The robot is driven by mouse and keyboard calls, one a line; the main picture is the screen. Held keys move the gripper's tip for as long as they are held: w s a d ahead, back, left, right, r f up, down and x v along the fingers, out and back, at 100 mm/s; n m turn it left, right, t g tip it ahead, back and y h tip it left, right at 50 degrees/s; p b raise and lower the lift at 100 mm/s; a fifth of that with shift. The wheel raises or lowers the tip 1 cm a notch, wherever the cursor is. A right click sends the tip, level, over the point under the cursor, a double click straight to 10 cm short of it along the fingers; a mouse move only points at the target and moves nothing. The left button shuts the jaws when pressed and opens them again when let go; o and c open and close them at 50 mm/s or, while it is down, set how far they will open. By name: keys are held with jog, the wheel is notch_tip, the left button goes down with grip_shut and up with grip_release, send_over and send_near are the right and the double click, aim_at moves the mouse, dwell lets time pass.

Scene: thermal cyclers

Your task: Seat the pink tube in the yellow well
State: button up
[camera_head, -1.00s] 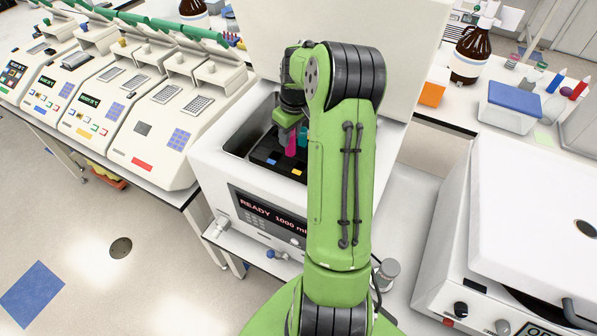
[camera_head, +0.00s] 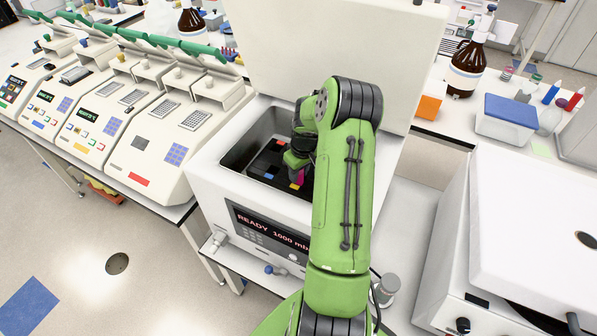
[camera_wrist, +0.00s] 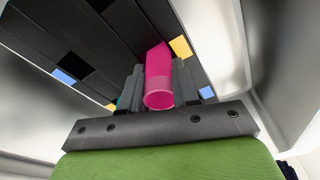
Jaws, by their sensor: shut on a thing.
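The pink tube (camera_wrist: 158,75) is between the two dark fingers of my gripper (camera_wrist: 159,88) in the wrist view, with its round rim toward the camera. Its far end is beside a yellow marking (camera_wrist: 180,47) on the dark block (camera_wrist: 98,35); I cannot tell whether it is inside a well. In the head view a sliver of the pink tube (camera_head: 300,177) shows under my gripper (camera_head: 297,164), by a yellow marking (camera_head: 294,186) near the front of the block (camera_head: 267,161). My arm hides the block's right part.
The block lies in the recessed chamber of a white machine (camera_head: 215,190) reading READY, with metal walls (camera_head: 262,128) around it. Its raised lid (camera_head: 300,45) stands behind my arm. Blue markings (camera_wrist: 63,76) show elsewhere on the block. White cyclers (camera_head: 150,140) line the left.

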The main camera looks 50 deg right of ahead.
jog(key=o, duration=1)
jog(key=shift+f, duration=0.1)
jog(key=shift+o, duration=0.2)
